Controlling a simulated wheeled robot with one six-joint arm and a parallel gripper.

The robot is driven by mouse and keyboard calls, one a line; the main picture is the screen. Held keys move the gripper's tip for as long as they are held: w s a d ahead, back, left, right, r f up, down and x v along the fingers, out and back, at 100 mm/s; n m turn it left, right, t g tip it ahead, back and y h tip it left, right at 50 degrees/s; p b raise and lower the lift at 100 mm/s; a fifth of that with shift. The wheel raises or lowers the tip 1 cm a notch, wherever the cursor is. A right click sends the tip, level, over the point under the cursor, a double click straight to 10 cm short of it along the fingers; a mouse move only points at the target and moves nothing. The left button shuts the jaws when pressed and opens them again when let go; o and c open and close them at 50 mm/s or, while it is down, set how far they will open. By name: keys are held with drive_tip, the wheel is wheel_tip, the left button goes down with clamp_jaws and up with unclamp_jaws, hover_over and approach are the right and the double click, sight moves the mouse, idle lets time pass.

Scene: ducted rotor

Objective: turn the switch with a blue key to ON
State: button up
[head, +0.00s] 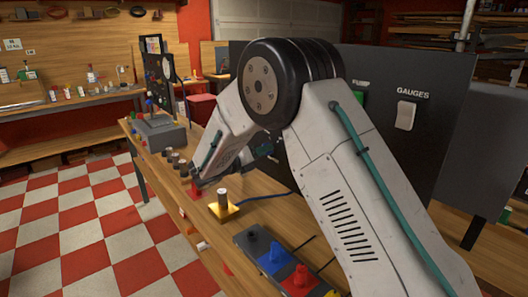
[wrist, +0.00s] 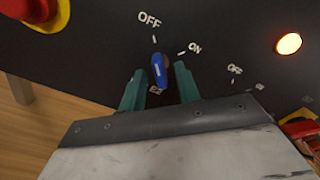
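The switch with a blue key (wrist: 158,70) is on a dark panel in the wrist view. The key's long side runs nearly up and down in the picture, in line with the OFF label (wrist: 149,19) and its tick. The ON label (wrist: 195,47) is to the upper right of the key. My gripper (wrist: 160,72) has its two green fingers apart, one on each side of the key, with small gaps showing. I cannot tell how deep the fingers reach along the key. In the head view my arm hides the key.
A red knob on yellow (wrist: 36,12) is at the upper left, and a lit lamp (wrist: 289,43) at the upper right. A second OFF label (wrist: 235,69) is right of my gripper. The bench holds a yellow-based post (head: 223,210) and a dark strip with coloured pieces (head: 250,245).

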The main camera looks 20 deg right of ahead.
drive_tip(key=shift+w+d, duration=0.15)
drive_tip(key=shift+d, duration=0.2)
clamp_jaws()
drive_tip(key=shift+m, duration=0.3)
drive_tip(key=shift+w+a+m, duration=0.1)
drive_tip(key=shift+m, duration=7.6)
